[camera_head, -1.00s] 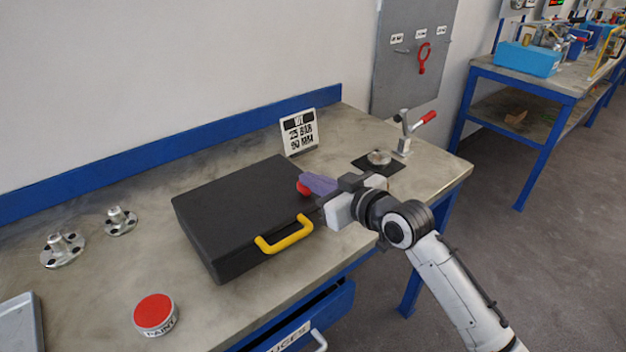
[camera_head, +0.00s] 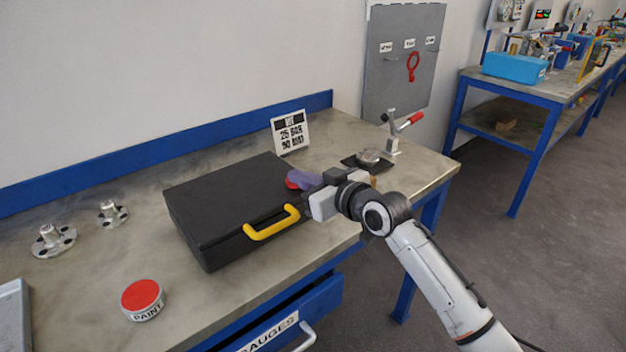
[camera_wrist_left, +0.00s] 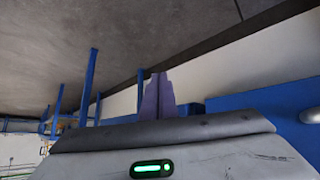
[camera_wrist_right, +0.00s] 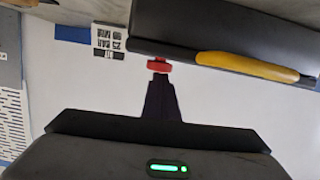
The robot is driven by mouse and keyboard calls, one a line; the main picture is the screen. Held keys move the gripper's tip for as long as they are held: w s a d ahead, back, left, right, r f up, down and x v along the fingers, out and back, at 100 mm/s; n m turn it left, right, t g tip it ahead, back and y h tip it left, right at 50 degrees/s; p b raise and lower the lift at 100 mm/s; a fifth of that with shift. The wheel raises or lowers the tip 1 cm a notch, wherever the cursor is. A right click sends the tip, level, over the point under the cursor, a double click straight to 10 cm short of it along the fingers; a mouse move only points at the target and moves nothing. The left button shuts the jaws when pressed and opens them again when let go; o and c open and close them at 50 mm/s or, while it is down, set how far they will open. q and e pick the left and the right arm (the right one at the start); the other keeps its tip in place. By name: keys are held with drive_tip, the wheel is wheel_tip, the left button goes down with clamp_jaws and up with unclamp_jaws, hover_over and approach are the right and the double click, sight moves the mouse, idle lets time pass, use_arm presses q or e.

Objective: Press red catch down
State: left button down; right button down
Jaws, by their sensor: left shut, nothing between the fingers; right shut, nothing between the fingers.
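The black case (camera_head: 225,205) lies closed on the workbench with its yellow handle (camera_head: 271,224) at the front. The red catch (camera_head: 292,184) is at the case's right front and is partly hidden by my right gripper. My right gripper (camera_head: 297,177) is shut and empty, with its purple fingertips at the catch. In the right wrist view the catch (camera_wrist_right: 159,66) shows just beyond the fingertips (camera_wrist_right: 158,78); I cannot tell whether they touch. My left gripper shows only in the left wrist view (camera_wrist_left: 157,76); its purple fingers are shut and empty, away from the case.
A sign (camera_head: 290,132) stands behind the case. A flanged part (camera_head: 368,157) on a dark mat and a red-handled clamp (camera_head: 403,125) are at the right. Two metal flanges (camera_head: 53,241) and a red-topped paint tin (camera_head: 143,299) are at the left. A drawer (camera_head: 290,315) is below.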

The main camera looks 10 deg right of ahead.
drive_tip(key=shift+s+f, duration=0.15)
drive_tip(key=shift+f, duration=0.75)
drive_tip(key=shift+r+p, duration=0.55)
wheel_tip(320, 180, up, 5)
drive_tip(key=p, duration=0.4)
drive_tip(key=shift+a+r, duration=0.15)
drive_tip(key=shift+r, duration=0.05)
drive_tip(key=b+v, duration=0.2)
drive_tip(key=v, duration=0.7)
drive_tip(key=shift+s+d, duration=0.3)
drive_tip(key=shift+f, duration=0.15)
